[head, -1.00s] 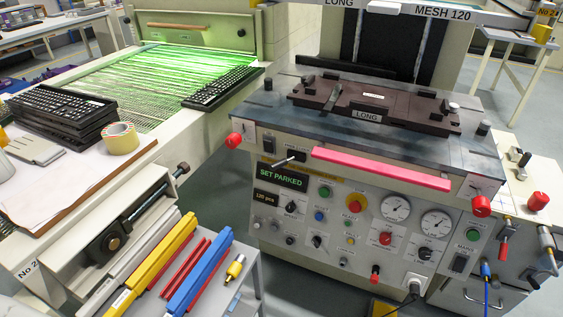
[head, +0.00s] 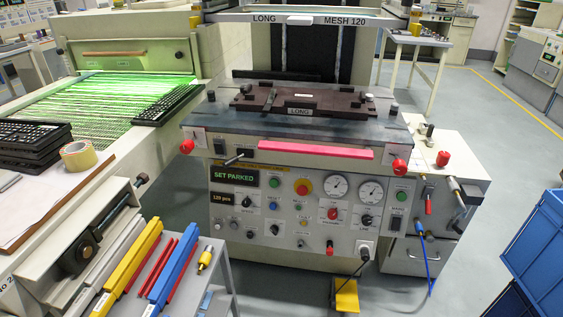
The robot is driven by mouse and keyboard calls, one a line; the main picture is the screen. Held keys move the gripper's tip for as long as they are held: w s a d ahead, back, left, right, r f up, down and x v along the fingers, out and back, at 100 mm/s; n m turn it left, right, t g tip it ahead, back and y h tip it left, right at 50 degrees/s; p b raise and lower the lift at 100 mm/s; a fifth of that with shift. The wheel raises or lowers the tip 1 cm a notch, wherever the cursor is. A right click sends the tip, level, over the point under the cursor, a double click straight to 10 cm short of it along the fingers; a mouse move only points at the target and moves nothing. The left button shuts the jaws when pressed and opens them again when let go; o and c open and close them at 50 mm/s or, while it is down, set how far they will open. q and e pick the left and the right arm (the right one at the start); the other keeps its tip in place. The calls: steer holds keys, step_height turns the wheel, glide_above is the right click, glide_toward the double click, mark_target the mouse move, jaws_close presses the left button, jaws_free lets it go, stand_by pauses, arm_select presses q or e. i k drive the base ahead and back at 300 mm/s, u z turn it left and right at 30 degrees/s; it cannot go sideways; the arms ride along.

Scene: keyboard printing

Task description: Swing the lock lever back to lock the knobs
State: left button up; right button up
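The printing machine's front panel (head: 330,240) is in the middle of the head view. A short lever with a pale tip (head: 233,159) sticks out at a slant from the panel's upper left, just above the green "SET PARKED" display (head: 235,178); I cannot tell for sure that it is the lock lever. A red knob (head: 187,146) sits at the left front corner and another red knob (head: 399,166) at the right front corner. A pink-red bar (head: 315,149) runs between them. Neither of my grippers is in view.
A dark brown "LONG" fixture (head: 345,104) lies on the machine top. A grey cart (head: 215,270) with yellow and blue bars stands at the front left. A yellow pedal (head: 346,295) is on the floor.

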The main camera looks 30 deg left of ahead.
mark_target(230, 162)
steer(key=z, duration=1.05)
steer(key=i, duration=0.55)
steer(key=u, duration=3.7)
steer(key=i, duration=0.5)
steer(key=u, duration=0.05)
